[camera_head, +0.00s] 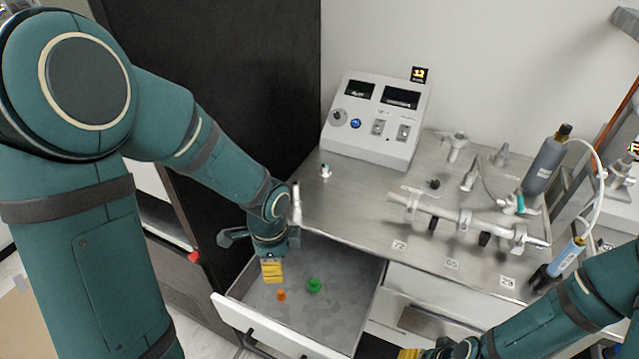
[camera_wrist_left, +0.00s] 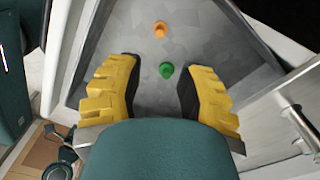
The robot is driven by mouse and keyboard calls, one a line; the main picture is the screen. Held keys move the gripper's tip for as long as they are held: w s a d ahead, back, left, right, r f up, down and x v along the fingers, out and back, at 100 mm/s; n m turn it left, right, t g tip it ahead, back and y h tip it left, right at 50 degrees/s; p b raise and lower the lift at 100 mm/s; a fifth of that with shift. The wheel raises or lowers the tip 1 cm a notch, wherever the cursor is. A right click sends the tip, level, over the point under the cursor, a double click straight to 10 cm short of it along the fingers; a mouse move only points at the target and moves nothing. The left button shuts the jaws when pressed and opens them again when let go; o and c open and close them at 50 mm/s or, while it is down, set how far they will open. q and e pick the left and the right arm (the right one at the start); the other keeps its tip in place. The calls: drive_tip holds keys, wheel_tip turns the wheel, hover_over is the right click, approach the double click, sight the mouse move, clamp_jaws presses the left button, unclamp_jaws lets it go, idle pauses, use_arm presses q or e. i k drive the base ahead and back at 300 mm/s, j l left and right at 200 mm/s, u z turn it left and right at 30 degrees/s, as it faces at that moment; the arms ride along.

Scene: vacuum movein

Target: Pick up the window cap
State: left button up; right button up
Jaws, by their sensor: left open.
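Two small caps lie apart in the open drawer (camera_head: 341,303): an orange one (camera_head: 281,295) and a green one (camera_head: 314,285). I cannot tell which is the window cap. My left gripper (camera_head: 272,271) points down over the drawer with its yellow fingers, near the orange cap in the head view. In the left wrist view its fingers are apart with nothing held. There the green cap (camera_wrist_left: 166,70) shows between the fingertips, and the orange cap (camera_wrist_left: 160,29) lies beyond them. My right gripper (camera_head: 412,353) is partly cut off at the bottom edge.
The drawer's front wall (camera_head: 265,328) and side walls bound the space around the caps. Above it is a metal worktop with a white control box (camera_head: 376,122), a pipe assembly (camera_head: 465,221) and a grey bottle (camera_head: 545,165). The drawer floor around the caps is mostly clear.

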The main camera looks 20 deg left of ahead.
sight(325, 170)
drive_tip(key=k, duration=1)
